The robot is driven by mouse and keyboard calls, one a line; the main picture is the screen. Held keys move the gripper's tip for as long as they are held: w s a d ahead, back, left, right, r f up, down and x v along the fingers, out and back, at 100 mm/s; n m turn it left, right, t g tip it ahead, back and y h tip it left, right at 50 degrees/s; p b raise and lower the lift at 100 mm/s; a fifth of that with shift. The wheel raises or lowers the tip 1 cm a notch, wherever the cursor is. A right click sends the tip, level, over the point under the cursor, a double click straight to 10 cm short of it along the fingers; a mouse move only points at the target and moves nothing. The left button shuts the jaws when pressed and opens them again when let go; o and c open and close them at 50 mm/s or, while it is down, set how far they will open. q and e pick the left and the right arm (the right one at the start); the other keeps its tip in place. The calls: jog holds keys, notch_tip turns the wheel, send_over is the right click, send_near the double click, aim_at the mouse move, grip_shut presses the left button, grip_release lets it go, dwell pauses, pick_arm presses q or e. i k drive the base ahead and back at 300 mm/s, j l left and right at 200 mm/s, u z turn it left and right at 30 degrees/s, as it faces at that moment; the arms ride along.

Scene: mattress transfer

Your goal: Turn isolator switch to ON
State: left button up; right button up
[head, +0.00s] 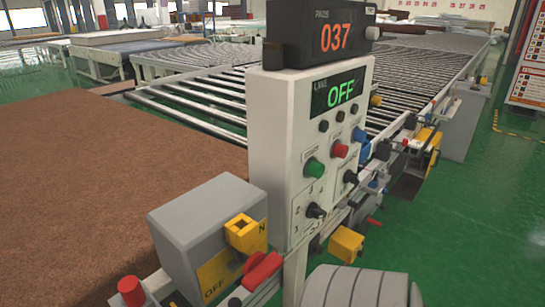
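The isolator switch is a grey box (205,225) on the rail at the lower middle. Its yellow plate (218,275) reads OFF at the lower left, and an N shows at the upper right. A red handle (263,270) stands out in front of the plate, slanted from lower left to upper right. I cannot tell exactly which mark it points at. A yellow block (245,233) sits on the plate above the handle and hides part of the lettering. Neither gripper can be made out in the head view.
A brown mattress-like surface (80,190) lies left, a roller conveyor (200,103) behind.

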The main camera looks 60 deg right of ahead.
aim_at(258, 267)
jog(key=k+z, duration=0.1)
jog(key=z, duration=0.4)
jog(key=k+z, duration=0.1)
jog(key=z, duration=0.85)
jog(key=k+l, duration=0.05)
jog(key=l, duration=0.05)
